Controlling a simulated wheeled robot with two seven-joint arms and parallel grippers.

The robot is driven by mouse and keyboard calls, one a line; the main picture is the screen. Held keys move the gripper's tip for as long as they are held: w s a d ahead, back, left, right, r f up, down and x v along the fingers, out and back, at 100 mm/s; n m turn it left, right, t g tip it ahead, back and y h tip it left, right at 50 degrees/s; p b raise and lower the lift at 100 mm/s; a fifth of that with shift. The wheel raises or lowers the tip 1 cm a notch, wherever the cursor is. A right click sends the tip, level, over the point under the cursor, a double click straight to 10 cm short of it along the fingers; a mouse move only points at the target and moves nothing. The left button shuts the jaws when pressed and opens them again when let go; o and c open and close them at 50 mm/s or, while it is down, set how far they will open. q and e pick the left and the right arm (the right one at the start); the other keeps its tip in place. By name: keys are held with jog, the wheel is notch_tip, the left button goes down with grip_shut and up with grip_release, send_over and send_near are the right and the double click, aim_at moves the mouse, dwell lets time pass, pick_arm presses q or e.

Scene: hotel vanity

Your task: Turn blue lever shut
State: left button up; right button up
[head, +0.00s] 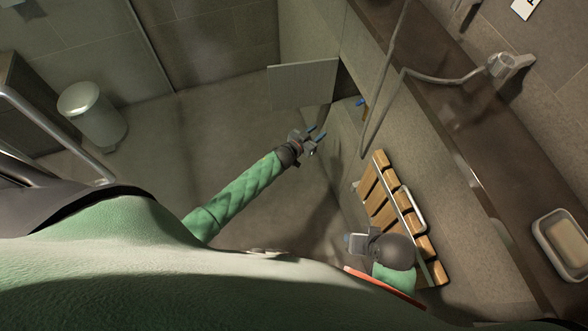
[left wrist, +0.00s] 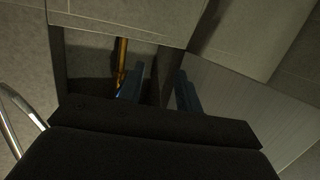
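The blue lever (head: 361,102) is a small spot by a yellow pipe, in a dark opening low in the wall. An open grey panel (head: 303,84) stands to its left. My left gripper (head: 318,132) is short of the opening, to the lower left of the lever, with its two blue fingers apart and nothing between them. In the left wrist view a yellow pipe (left wrist: 122,62) stands in the opening beyond the left finger; I cannot make out the lever there. My right gripper (head: 352,240) is by the wooden seat, partly hidden by its wrist.
A slatted wooden seat (head: 386,192) juts from the wall right of my left arm. A grey shower hose (head: 375,118) hangs close to the opening. A white bin (head: 92,115) stands at the left. The floor around my left forearm is clear.

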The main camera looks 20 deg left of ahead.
aim_at(359, 102)
pick_arm(q)
jog(key=s+a+f+n+g+y+p, duration=0.1)
jog(key=s+a+f+y, duration=0.4)
jog(key=s+f, duration=0.6)
jog(key=shift+s+f+n+g, duration=0.4)
jog(key=shift+s+n+g, duration=0.45)
jog(key=shift+g, duration=0.25)
pick_arm(e)
jog(key=shift+r, duration=0.75)
